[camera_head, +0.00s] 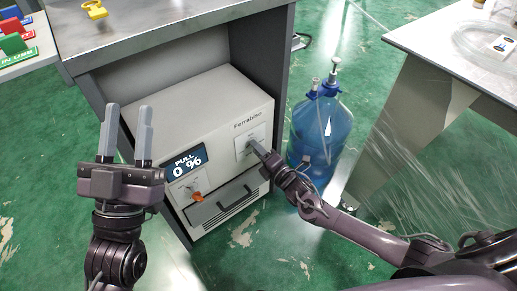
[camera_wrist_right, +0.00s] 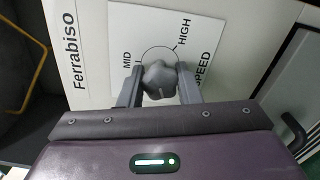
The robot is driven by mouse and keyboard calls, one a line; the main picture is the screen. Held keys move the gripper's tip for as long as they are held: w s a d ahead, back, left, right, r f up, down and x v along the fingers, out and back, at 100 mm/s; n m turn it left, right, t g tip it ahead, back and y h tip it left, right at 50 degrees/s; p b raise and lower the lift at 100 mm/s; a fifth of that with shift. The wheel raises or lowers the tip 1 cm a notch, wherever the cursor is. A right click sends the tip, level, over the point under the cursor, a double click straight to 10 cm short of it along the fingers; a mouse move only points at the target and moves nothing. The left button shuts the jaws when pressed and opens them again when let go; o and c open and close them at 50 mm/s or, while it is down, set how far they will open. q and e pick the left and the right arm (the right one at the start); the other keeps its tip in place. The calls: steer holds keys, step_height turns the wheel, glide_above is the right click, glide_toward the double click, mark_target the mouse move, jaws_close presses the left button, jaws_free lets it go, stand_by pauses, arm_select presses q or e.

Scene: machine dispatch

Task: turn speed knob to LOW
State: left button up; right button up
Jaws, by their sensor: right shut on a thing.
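The grey lobed speed knob (camera_wrist_right: 159,80) sits on a white plate (camera_wrist_right: 190,35) printed MID, HIGH and SPEED in the right wrist view. A LOW mark is not visible. A short pale line shows on the knob's lower part; I cannot tell which setting it marks. My right gripper (camera_wrist_right: 160,84) is shut on the knob, one finger on each side. My left gripper (camera_head: 129,107) is open and empty, fingers up, left of the machine.
The machine's display (camera_head: 185,161) reads PULL 0 %. Below it is an orange-red switch (camera_head: 197,196) and a drawer handle (camera_head: 233,204). The machine stands under a grey table (camera_head: 170,25). A blue water bottle (camera_head: 320,130) stands close to the right of it.

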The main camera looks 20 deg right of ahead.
arm_select(q)
steer(key=shift+w+d+f+g+y, duration=0.15)
steer(key=shift+w+f+g, duration=0.15)
steer(key=shift+f, duration=0.3)
steer(key=shift+w+d+f+g+y, duration=0.15)
steer(key=shift+w+f+g, duration=0.15)
steer(key=shift+f, duration=0.25)
arm_select(e)
steer(key=shift+n, duration=0.8)
steer(key=o, duration=1)
steer(key=shift+c, duration=0.2)
arm_select(q)
steer(key=shift+a, duration=0.1)
